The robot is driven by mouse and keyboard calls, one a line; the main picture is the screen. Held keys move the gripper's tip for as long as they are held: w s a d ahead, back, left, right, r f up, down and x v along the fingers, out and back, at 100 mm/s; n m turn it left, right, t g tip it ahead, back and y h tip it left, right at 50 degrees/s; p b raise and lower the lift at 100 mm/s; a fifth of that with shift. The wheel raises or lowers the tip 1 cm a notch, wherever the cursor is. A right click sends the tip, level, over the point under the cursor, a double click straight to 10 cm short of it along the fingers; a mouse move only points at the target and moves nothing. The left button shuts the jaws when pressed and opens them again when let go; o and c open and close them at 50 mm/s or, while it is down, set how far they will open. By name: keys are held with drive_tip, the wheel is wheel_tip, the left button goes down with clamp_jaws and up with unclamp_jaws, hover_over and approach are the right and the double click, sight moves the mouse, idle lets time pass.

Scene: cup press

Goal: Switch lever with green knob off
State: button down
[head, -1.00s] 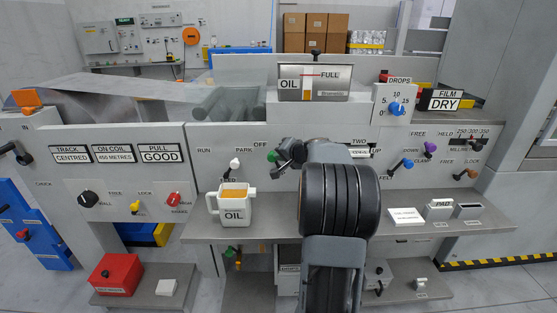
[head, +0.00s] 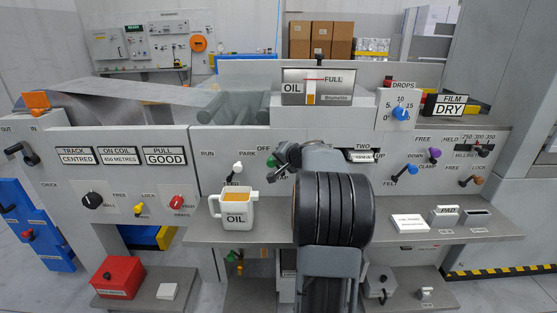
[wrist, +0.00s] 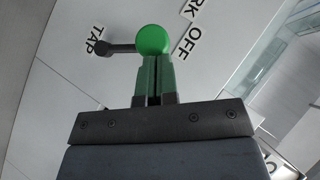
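The lever with the green knob (wrist: 153,39) is on the grey panel. In the wrist view its dark rod runs left from the knob to a pivot by the TAP label (wrist: 93,39). The OFF label (wrist: 187,41) is just right of the knob. My gripper (wrist: 153,58) has its two fingers together, with only a thin gap between them. The fingertips meet the knob's lower edge; contact is hard to tell. In the head view my gripper (head: 284,154) is beside the knob (head: 270,163), and my arm covers part of the panel there.
An oil jug (head: 237,212) stands on the shelf left of my arm, below a lever with a white knob (head: 238,168). Blue (head: 413,168) and purple (head: 435,155) knobs are to the right. A white card (head: 409,224) lies on the right shelf.

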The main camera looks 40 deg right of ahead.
drive_tip(key=w+d+r+p+v, duration=0.1)
drive_tip(key=d+r+p+v, duration=0.1)
drive_tip(key=v, duration=1)
drive_tip(key=shift+s+r, duration=0.2)
drive_tip(key=shift+s, duration=0.15)
drive_tip(key=s+a+r+n+g+y+p, duration=0.1)
drive_tip(key=a+r+n+g+y+p, duration=0.15)
drive_tip(key=a+p, duration=0.65)
drive_tip(key=s+a+r+n+g+y+p, duration=0.1)
drive_tip(key=a+r+n+g+p, duration=0.3)
drive_tip(key=a, duration=0.9)
drive_tip(key=s+a+r+n+g+h+p, duration=0.2)
drive_tip(key=s+a+r+n+h+p, duration=0.1)
drive_tip(key=s+a+p, duration=0.8)
drive_tip(key=shift+s+r+n+p, duration=0.15)
drive_tip(key=shift+r+n+p, duration=0.4)
drive_tip(key=shift+n, duration=0.7)
drive_tip(key=shift+g, duration=0.25)
